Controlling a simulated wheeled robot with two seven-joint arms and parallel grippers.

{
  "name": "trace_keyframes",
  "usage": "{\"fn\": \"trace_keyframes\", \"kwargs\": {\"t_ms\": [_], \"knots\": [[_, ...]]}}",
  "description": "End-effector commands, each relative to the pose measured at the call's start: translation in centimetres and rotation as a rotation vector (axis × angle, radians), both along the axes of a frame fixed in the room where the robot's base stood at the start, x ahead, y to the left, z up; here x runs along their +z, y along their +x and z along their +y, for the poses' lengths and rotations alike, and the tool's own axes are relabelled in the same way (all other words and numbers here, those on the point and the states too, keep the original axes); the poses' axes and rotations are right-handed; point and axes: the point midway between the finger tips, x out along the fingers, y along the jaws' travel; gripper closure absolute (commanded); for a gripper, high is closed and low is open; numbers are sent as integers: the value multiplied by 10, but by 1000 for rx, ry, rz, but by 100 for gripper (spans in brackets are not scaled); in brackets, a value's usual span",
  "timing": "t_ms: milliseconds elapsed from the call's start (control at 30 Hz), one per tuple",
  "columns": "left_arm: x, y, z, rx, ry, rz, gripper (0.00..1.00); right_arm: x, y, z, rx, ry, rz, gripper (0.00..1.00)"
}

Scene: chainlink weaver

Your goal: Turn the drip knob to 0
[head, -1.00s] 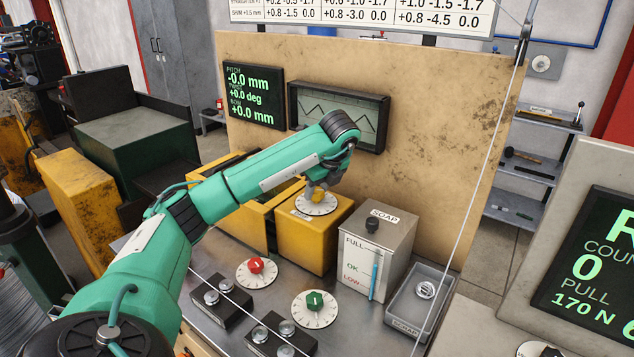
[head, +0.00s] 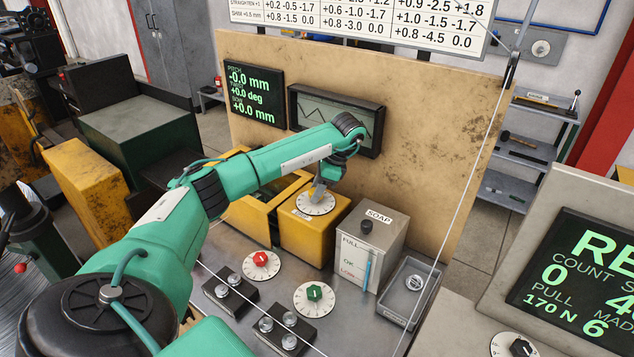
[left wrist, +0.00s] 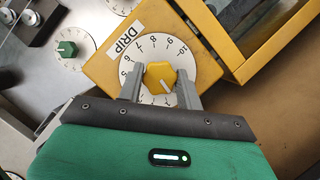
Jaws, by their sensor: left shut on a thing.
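The yellow drip knob (left wrist: 160,77) sits at the centre of a white numbered dial (left wrist: 153,46) labelled DRIP, on top of a yellow box (left wrist: 100,72). In the left wrist view, its white pointer line slants toward the lower right; the scale there is partly hidden by my gripper. My left gripper (left wrist: 161,84) is shut on the knob, one grey finger on each side. In the head view, my left gripper (head: 318,192) reaches down over the dial (head: 315,206) and covers the knob. My right gripper is not in view.
A red knob (head: 261,258) and a green knob (head: 314,293) stand on white dials on the metal bench. The grey soap box (head: 375,235) and scrap tray (head: 403,305) stand to the right of the yellow box. A tan panel (head: 440,130) rises behind.

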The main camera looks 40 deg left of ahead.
Motion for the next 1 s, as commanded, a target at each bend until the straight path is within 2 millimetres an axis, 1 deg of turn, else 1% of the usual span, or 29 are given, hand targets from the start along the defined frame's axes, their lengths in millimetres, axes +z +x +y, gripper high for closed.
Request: {"fn": "trace_keyframes", "kwargs": {"t_ms": [33,100,333,867,900,967,1000], "knots": [[2,0,0,27,-1,0,87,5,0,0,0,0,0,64],[2,0,0,64,-1,0,87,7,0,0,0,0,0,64],[1,0,1,141,-1,-1,87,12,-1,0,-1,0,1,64],[-1,0,0,166,-1,0,87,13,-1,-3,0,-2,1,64],[-1,0,0,166,-1,0,62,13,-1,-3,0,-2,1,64],[-1,0,0,166,-1,0,50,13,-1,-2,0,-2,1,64],[-1,0,0,166,0,0,43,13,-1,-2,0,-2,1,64]]}}
